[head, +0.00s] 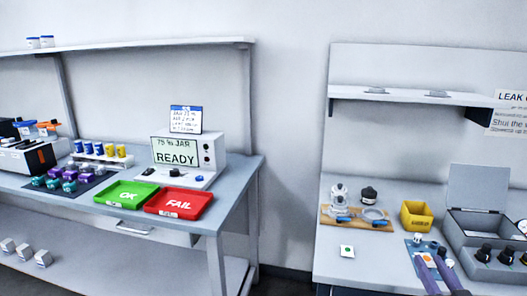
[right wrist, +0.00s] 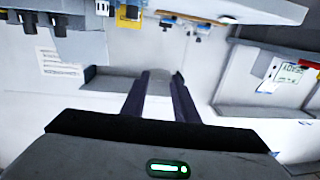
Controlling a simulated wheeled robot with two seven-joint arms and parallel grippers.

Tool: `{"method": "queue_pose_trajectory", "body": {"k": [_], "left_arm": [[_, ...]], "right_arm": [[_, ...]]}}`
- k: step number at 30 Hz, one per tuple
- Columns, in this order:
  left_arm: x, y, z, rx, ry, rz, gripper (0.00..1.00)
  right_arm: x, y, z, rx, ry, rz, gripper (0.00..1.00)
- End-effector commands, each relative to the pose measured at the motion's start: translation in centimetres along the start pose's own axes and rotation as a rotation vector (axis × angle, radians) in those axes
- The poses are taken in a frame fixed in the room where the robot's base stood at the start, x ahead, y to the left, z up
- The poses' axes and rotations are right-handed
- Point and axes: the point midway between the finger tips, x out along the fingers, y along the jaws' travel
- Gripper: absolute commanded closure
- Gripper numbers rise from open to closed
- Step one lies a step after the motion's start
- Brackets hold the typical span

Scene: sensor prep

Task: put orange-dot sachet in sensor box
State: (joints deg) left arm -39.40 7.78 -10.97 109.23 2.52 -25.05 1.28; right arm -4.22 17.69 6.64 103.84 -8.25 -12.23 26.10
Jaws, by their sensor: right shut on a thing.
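The orange-dot sachet (head: 427,258) is a small pale packet at the tips of my right gripper (head: 432,257), which comes in from the lower right in the head view. The right gripper is shut on it, over or near a blue mat (head: 411,244); I cannot tell if the sachet is clear of the mat. My left gripper is not in view.
A green-dot sachet (head: 347,251) lies on the right bench. A yellow bin (head: 416,215) and a wooden board (head: 357,221) with fittings stand behind. A gap separates the left bench, with its green tray (head: 127,194) and red tray (head: 179,202).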

Motion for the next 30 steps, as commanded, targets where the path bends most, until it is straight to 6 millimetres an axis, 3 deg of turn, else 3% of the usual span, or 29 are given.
{"method": "queue_pose_trajectory", "body": {"k": [4, 18, 26, 30], "left_arm": [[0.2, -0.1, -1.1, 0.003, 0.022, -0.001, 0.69], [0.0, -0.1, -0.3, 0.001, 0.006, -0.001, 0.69], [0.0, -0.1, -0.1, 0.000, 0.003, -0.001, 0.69], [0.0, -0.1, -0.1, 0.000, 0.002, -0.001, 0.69]], "right_arm": [[0.3, 1.9, -1.4, -0.007, 0.001, -0.007, 0.94], [1.1, 5.6, -5.2, -0.004, 0.001, -0.023, 0.94], [-1.6, 1.8, -2.9, 0.001, -0.003, -0.109, 0.94], [-4.0, -0.9, -1.4, 0.002, -0.005, -0.176, 0.94]]}}
